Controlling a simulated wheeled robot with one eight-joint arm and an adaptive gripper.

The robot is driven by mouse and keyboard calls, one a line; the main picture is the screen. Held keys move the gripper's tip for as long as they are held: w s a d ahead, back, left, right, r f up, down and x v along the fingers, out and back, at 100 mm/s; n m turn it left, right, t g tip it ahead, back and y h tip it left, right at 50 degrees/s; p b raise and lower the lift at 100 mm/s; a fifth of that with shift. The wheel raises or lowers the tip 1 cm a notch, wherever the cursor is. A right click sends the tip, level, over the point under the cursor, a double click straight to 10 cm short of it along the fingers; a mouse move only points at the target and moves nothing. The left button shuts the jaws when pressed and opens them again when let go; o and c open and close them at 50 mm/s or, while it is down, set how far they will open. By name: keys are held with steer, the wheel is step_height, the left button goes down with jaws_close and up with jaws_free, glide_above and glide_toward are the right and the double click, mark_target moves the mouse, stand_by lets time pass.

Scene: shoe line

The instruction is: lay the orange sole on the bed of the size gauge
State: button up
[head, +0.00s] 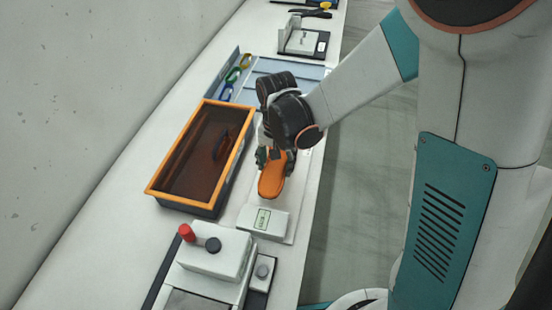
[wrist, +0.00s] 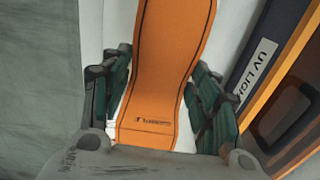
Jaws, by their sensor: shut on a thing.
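The orange sole (head: 271,181) is long and flat, with a dark line along its edges and a small print near one end in the wrist view (wrist: 165,65). My gripper (head: 274,156) is shut on the sole, with its green-padded fingers on both sides of it, as the wrist view (wrist: 158,98) also shows. The sole is over a white device with a small display block (head: 262,221), which looks like the size gauge. Its bed is largely hidden by the sole and my gripper. I cannot tell whether the sole touches the bed.
A dark box with an orange rim (head: 173,197) stands close on the left; its "UV LIGH" label (wrist: 256,68) shows in the wrist view. A white machine with red and black knobs (head: 215,251) stands in front. A blue tray (head: 285,67) lies behind. The bench's right edge is near.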

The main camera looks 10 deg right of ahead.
steer(key=shift+f+b, duration=2.25)
steer(key=shift+f, duration=1)
steer(key=o, duration=1.3)
steer(key=shift+r, duration=0.15)
step_height(320, 180, up, 7)
steer(key=shift+r, duration=0.15)
